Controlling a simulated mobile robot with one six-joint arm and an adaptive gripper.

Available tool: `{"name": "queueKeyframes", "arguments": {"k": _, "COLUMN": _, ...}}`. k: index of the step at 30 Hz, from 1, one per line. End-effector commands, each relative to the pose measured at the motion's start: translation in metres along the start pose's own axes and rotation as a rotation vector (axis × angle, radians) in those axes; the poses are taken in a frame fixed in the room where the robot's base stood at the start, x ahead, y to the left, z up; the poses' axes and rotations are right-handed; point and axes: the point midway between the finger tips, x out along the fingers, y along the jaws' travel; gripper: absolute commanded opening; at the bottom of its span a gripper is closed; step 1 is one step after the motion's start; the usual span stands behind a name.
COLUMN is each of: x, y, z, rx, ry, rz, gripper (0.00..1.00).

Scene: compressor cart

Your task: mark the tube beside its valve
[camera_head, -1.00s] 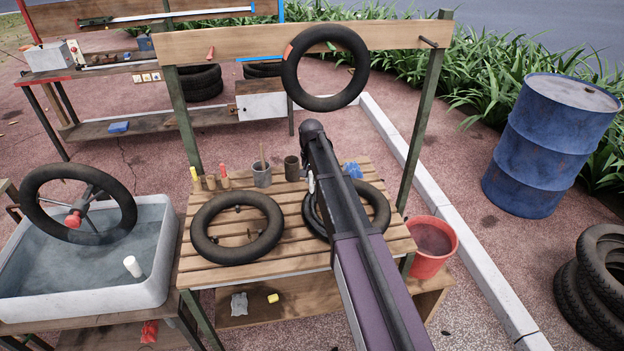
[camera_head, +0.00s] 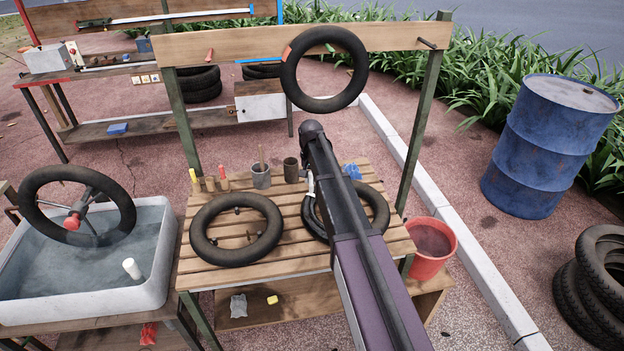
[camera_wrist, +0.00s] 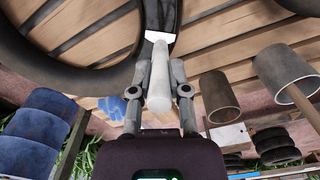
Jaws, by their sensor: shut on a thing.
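My gripper (camera_wrist: 160,72) is shut on a white stick (camera_wrist: 158,88), seen in the wrist view. In the head view my arm hides most of the gripper, and a bit of the white stick (camera_head: 311,185) shows beside it. The stick is over the right black tube (camera_head: 377,207), which lies on the slatted bench and is partly covered by my arm. This tube also curves across the upper left of the wrist view (camera_wrist: 60,75). I cannot tell whether the stick touches it. Its valve is not clearly visible. Another black tube (camera_head: 203,245) lies on the bench at left.
A third tube (camera_head: 292,88) hangs on the upper board. Yellow and red sticks, a grey cup (camera_head: 261,178) and a brown cup (camera_head: 291,170) stand along the bench back. A water basin (camera_head: 150,285) is left, a red bucket (camera_head: 432,262) right.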

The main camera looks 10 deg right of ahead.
Motion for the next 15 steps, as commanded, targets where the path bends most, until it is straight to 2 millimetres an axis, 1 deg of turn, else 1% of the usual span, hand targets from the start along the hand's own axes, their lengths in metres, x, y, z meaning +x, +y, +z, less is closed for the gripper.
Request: {"name": "queueKeyframes", "arguments": {"k": 15, "x": 0.0024, "y": -0.0008, "z": 0.0051, "rx": -0.001, "ry": -0.001, "rz": 0.0, "gripper": 0.0}}
